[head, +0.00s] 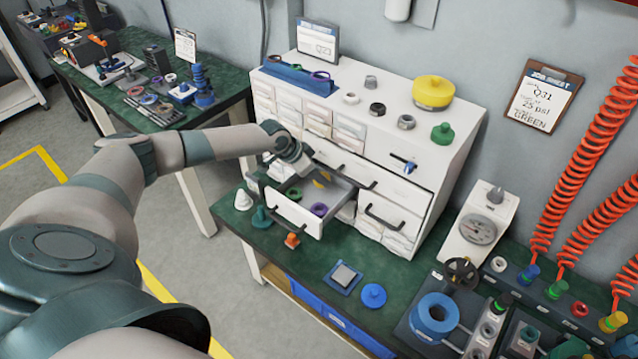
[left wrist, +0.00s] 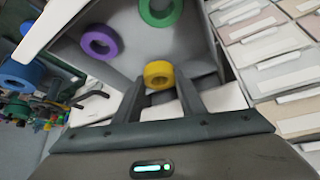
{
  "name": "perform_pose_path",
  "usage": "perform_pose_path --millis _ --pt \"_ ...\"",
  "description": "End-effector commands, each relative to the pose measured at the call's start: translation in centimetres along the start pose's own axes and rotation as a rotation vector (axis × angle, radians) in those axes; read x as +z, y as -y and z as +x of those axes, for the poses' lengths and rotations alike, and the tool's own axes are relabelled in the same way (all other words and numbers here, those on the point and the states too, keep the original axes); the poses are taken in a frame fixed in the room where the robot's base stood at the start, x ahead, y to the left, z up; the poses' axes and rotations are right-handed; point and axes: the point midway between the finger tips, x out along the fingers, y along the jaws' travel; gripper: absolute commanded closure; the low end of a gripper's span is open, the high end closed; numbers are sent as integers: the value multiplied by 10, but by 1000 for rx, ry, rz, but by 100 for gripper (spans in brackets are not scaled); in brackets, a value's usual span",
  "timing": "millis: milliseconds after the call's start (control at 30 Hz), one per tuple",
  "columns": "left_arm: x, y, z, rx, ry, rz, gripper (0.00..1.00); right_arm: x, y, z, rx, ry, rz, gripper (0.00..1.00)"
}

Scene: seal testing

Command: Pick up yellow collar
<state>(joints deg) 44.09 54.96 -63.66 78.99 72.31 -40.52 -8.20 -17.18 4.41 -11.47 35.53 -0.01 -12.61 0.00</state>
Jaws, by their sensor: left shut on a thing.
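The yellow collar (left wrist: 158,70) is between the two fingertips of my left gripper (left wrist: 160,86), which is shut on it. In the head view the yellow collar (head: 321,178) shows as a small patch at the left gripper (head: 312,172), over the open drawer (head: 293,214). I cannot tell whether it touches the drawer floor. A green collar (left wrist: 160,8) and a purple collar (left wrist: 99,41) lie in the drawer, apart from the gripper. My right gripper is not in view.
The white drawer cabinet (head: 385,145) rises right behind the gripper, with a yellow cap (head: 433,92) and several small parts on top. A blue disc (head: 373,296) lies on the green bench.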

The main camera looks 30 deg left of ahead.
Motion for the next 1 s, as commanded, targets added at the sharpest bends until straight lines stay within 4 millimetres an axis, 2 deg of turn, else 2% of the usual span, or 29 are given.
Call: perform_pose_path --millis 400,600,800,1000 --pt "-50 0 -76 -2 -6 3 93 3 -1 29 1 0 0 69" --pt "-69 0 -106 -1 -5 1 93 4 -3 37 3 0 -1 69" --pt "-77 0 -120 -1 -3 1 93 4 -4 40 5 1 -1 69" --pt "-79 0 -122 0 -2 1 93 4 -4 40 5 1 -1 69"
